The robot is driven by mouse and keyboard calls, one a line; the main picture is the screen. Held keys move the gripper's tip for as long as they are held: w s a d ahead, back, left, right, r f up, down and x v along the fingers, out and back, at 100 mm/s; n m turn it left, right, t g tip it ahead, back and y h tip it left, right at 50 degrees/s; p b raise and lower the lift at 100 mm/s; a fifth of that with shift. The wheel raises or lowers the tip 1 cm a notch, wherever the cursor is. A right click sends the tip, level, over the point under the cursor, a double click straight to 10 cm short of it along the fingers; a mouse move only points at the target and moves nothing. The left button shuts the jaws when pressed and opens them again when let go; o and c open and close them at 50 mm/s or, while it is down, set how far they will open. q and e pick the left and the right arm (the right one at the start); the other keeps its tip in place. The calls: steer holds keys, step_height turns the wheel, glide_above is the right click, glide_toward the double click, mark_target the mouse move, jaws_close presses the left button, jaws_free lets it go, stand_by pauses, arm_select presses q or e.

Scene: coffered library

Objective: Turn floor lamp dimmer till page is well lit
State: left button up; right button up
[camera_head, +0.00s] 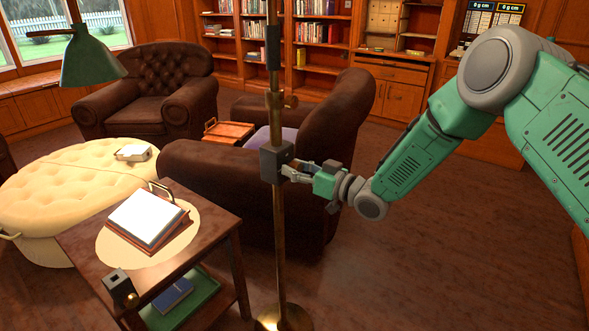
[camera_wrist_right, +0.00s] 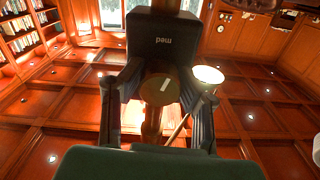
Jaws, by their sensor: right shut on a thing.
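The floor lamp has a brass pole (camera_head: 277,220), a green shade (camera_head: 88,62) at upper left and a dark dimmer box (camera_head: 271,163) on the pole. My right gripper (camera_head: 290,172) reaches the box from the right. In the right wrist view, my right gripper's fingers (camera_wrist_right: 162,100) are shut on a round dimmer knob (camera_wrist_right: 158,90) with a white mark. Upside-down lettering shows on the dark box beyond it. An open book with a bright white page (camera_head: 146,217) rests on a tilted stand on the side table (camera_head: 205,218). My left gripper is out of view.
A pale round patch surrounds the book stand. A small dark box (camera_head: 118,284) stands at the table's front corner. A brown armchair (camera_head: 325,150) is close behind the pole. A cream ottoman (camera_head: 65,190) is at left. Open floor (camera_head: 440,240) lies at right.

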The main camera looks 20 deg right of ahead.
steer(key=shift+n, duration=3.2)
steer(key=o, duration=1.2)
steer(key=shift+c, duration=0.2)
steer(key=shift+s+d, duration=0.1)
steer(key=shift+d, duration=0.05)
steer(key=v, duration=1.1)
steer(key=shift+s+d, duration=0.25)
